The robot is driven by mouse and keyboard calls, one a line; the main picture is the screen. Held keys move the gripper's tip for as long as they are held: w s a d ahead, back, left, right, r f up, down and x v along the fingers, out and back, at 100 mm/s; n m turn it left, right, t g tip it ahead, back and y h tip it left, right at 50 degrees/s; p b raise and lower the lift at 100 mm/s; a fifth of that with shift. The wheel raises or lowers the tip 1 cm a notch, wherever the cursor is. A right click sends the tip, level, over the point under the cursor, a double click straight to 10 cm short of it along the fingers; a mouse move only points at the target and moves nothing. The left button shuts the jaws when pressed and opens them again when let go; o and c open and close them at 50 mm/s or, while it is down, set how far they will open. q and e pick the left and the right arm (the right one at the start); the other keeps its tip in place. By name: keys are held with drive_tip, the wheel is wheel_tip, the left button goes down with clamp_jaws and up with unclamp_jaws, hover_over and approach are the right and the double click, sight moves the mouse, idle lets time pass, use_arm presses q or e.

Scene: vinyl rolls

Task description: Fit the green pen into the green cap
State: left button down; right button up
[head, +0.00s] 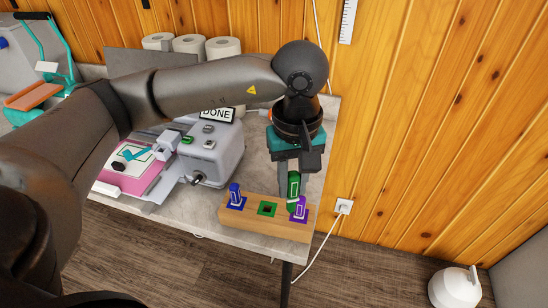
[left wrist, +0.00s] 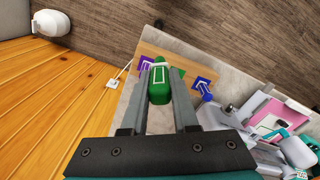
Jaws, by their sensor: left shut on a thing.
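My left gripper (head: 293,176) is shut on the green pen (head: 293,188) and holds it upright, above the wooden block (head: 265,226). The green pen also shows between the fingers in the left wrist view (left wrist: 160,86). The green cap (head: 267,209), a green-edged square with a dark opening, is in the middle of the block. In the head view the pen is up and to the right of it, in front of part of the purple piece. My right gripper is not in view.
A blue pen (head: 235,194) stands at the block's left end and a purple piece (head: 299,210) at its right end. A grey machine (head: 215,155) with a pink-based device (head: 130,172) stands left. White rolls (head: 222,47) are behind. The wooden wall (head: 420,130) is right.

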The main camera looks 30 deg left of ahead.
use_arm(q)
drive_tip(key=n, duration=0.2)
drive_tip(key=shift+w+a+n, duration=0.2)
drive_tip(key=shift+w+n, duration=0.05)
drive_tip(key=shift+n, duration=0.05)
drive_tip(key=shift+w+a+n+p, duration=0.15)
drive_tip(key=shift+n+p, duration=0.1)
drive_tip(key=shift+n, duration=0.3)
drive_tip(key=shift+w+a+n+p, duration=0.1)
drive_tip(key=shift+n+p, duration=0.1)
drive_tip(key=shift+n, duration=0.35)
drive_tip(key=w+a+f+n+p, duration=0.1)
drive_tip(key=a+n+p, duration=0.1)
drive_tip(key=n, duration=1.1)
drive_tip(key=w+a+f+n+p, duration=0.1)
drive_tip(key=a+n+p, duration=0.2)
drive_tip(key=n, duration=1)
drive_tip(key=shift+w+a+p, duration=0.3)
drive_tip(key=shift+w+a, duration=0.05)
drive_tip(key=shift+a, duration=0.65)
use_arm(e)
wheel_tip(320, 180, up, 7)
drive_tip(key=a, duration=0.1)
use_arm(q)
drive_tip(key=shift+f, duration=0.2)
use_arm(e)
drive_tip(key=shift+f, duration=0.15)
